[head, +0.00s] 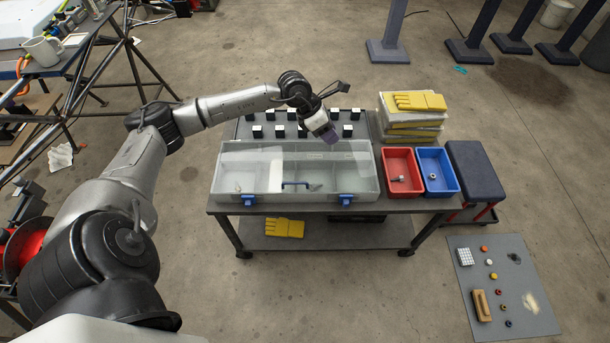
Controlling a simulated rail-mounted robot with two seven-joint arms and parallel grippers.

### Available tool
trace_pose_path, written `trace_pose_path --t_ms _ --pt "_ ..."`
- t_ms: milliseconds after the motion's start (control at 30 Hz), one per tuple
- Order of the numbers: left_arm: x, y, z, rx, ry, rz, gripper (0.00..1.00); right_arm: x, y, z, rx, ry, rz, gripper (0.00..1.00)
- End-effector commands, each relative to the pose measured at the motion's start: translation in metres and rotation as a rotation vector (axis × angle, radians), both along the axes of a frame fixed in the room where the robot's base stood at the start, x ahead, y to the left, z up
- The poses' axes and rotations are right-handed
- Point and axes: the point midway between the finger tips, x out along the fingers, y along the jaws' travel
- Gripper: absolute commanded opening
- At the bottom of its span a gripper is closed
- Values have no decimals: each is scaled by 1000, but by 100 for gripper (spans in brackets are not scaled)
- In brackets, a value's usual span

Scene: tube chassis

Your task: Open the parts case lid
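The parts case (225,196) is a wide grey box with a clear top on the table, with dividers and a few small parts visible inside. Its clear lid (262,152) appears to lie down over the box. Two blue latches, a left one (248,199) and a right one (345,199), sit on the front edge. My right gripper is not in view.
Behind the case is a grey rack (245,129) with several black-and-white blocks. Right of it stand a red bin (399,188), a blue bin (437,189) and a stack with yellow gloves (418,101). The table's front edge (400,207) lies close before the case.

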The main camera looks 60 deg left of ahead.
Motion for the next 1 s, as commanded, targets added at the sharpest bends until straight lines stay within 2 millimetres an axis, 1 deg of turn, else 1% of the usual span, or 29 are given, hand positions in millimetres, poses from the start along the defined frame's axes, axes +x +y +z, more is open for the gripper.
trace_pose_path --t_ms 33,100,200,300,400,533,667,1000 --pt "-12 7 -9 61 79 -30 37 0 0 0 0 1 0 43" --pt "-30 16 -18 133 184 -71 37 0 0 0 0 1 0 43" --pt "-52 25 -24 206 312 -121 37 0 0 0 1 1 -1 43" --pt "-69 31 -27 243 411 -160 37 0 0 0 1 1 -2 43" --pt "-80 33 -27 259 475 -190 37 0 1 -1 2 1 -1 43" --pt "-87 34 -31 269 513 -215 37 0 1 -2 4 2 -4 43" --pt "-89 32 -45 268 509 -227 37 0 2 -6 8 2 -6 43" --pt "-95 21 -107 267 507 -226 37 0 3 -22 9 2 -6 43"
